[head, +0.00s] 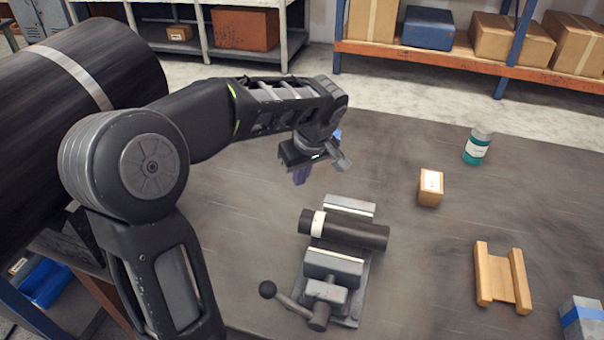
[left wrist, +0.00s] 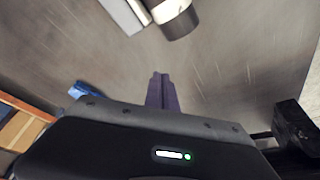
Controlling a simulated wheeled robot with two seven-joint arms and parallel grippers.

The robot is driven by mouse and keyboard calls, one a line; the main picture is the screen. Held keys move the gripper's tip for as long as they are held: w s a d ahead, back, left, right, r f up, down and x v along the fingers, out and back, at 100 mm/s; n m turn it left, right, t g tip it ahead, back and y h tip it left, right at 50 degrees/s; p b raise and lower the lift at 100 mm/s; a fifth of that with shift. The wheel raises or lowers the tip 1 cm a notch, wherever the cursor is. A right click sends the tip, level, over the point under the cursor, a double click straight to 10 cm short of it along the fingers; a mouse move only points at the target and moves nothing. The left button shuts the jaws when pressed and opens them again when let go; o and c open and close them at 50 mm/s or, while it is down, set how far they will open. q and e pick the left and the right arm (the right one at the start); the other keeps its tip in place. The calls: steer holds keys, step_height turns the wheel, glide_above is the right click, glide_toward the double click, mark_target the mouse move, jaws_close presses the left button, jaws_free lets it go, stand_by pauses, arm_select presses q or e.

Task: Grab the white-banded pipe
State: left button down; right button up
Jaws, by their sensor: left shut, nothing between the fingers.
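The white-banded pipe (head: 352,231) is a short dark cylinder with a white band near its left end. It lies level across the grey vise (head: 333,264), between its two jaws. Its banded end (left wrist: 175,20) shows at the top of the left wrist view, beside a vise jaw (left wrist: 125,12). My left gripper (head: 301,176) is above the table, behind and left of the pipe in the head view, and apart from it. Its purple fingers (left wrist: 161,92) are together and hold nothing. My right gripper is not in view.
The vise handle sticks out front left. A small box (head: 430,188), a teal-labelled bottle (head: 478,146), a wooden cradle (head: 502,277) and a grey block (head: 582,318) stand to the right. A large black cylinder (head: 130,75) fills the left. Shelves line the back.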

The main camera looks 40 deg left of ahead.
mark_target(313, 213)
arm_select(q)
steer(key=p+x, duration=0.1)
steer(key=x, duration=0.6)
steer(key=shift+s, duration=0.1)
steer(key=shift+d+p, duration=0.3)
steer(key=shift+p, duration=0.1)
steer(key=shift+s+d+f+p, duration=0.15)
steer(key=shift+s+d, duration=0.1)
steer(key=shift+d, duration=0.2)
steer(key=shift+s+d+r+p, duration=0.1)
steer(key=shift+s+d, duration=0.15)
steer(key=shift+d, duration=0.25)
steer(key=shift+s+d+f+p, duration=0.15)
steer(key=shift+s+d, duration=0.1)
steer(key=shift+d, duration=0.2)
steer(key=shift+s+d+f+b, duration=0.1)
steer(key=shift+d+f+b, duration=0.1)
steer(key=shift+b, duration=0.3)
steer(key=d+b, duration=0.1)
steer(key=b, duration=0.1)
steer(key=s+d+b, duration=0.1)
steer(key=shift+s+d+f+b, duration=0.1)
steer(key=shift+d+b, duration=0.25)
steer(key=shift+d, duration=0.05)
steer(key=shift+s+d, duration=0.2)
steer(key=shift+d, duration=0.1)
steer(key=shift+r, duration=0.35)
